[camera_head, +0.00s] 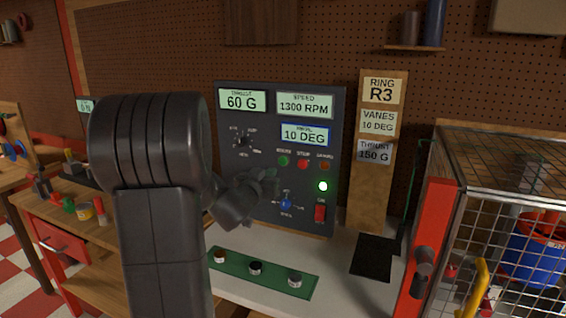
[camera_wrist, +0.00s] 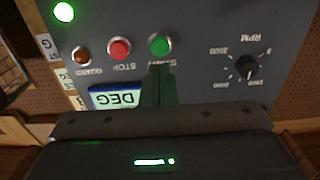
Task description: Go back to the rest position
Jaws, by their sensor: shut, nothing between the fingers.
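My gripper (camera_head: 268,184) is in front of the dark control panel (camera_head: 228,170), its fingers largely hidden by the wrist in the head view. In the wrist view, which shows the panel upside down, my gripper (camera_wrist: 160,72) is shut and empty, its tips beside the green start button (camera_wrist: 160,45). I cannot tell whether they touch the panel. The red stop button (camera_wrist: 119,49) and an amber guard light (camera_wrist: 81,56) sit alongside. The panel displays read 60 G (camera_head: 242,101), 1300 RPM (camera_head: 305,105) and 10 DEG (camera_head: 304,134). A lamp (camera_head: 323,186) glows green.
Right of the panel, a wooden board (camera_head: 367,195) carries plates reading R3, 10 DEG and 150 G. A wire cage with a red post (camera_head: 428,235) stands at right. A green mat (camera_head: 235,268) with three small round parts lies before the panel. Tools lie on the left bench.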

